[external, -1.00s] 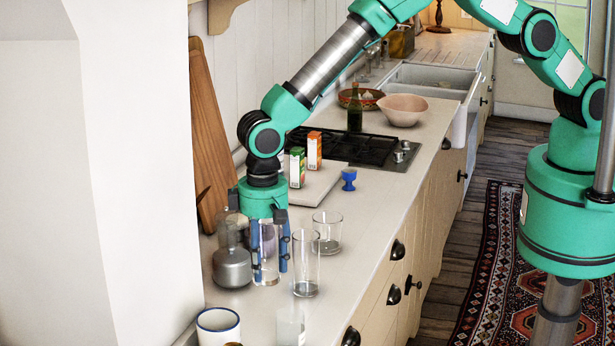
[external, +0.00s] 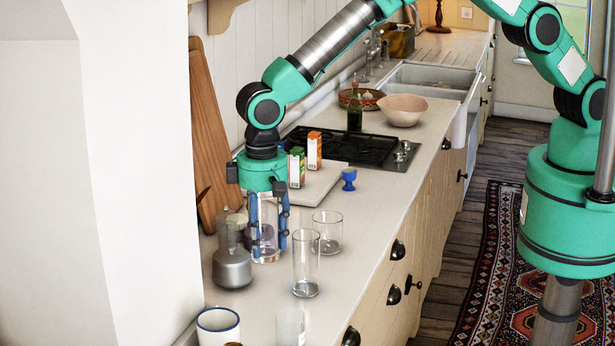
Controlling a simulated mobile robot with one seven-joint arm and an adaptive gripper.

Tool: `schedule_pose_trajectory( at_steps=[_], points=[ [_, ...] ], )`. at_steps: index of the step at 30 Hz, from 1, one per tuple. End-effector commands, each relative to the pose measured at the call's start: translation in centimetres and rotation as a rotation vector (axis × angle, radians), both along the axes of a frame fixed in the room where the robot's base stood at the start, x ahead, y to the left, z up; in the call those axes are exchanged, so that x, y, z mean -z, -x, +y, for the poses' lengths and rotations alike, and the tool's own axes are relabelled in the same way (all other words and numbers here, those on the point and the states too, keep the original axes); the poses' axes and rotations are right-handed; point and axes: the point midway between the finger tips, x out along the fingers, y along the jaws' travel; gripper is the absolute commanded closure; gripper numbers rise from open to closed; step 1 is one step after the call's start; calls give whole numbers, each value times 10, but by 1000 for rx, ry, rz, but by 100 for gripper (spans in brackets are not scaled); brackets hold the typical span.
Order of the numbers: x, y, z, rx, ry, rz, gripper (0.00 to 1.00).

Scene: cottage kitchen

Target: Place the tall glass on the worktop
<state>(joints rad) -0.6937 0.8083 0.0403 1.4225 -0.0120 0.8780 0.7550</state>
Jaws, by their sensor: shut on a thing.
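My gripper (external: 269,250) points straight down over the left part of the worktop (external: 372,210). Its blue fingers are shut on a clear tall glass (external: 266,228), which is upright between them. The base of this glass appears raised off the worktop, but the gap is hard to judge. Another tall clear glass (external: 306,264) stands upright on the worktop to the right and nearer the camera. A shorter, wider glass (external: 328,232) stands behind that one.
A grey pot with a clear upper part (external: 232,267) stands close left of the held glass. A white blue-rimmed mug (external: 218,327) and another glass (external: 290,327) are in front. Cartons (external: 297,168), a blue egg cup (external: 349,179) and a hob (external: 350,147) lie behind.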

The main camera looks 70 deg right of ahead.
Motion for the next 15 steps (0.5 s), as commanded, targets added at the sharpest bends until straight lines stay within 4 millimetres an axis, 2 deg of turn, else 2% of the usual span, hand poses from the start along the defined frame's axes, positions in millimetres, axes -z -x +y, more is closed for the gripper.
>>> schedule_pose_trajectory(
  at_steps=[3, 8, 15],
  points=[
    [-26, -1, 1, 0, -3, -3, 90],
    [-56, 0, 0, 0, -1, -2, 90],
    [-57, -15, -50, 62, 0, 0, 90]
  ],
)
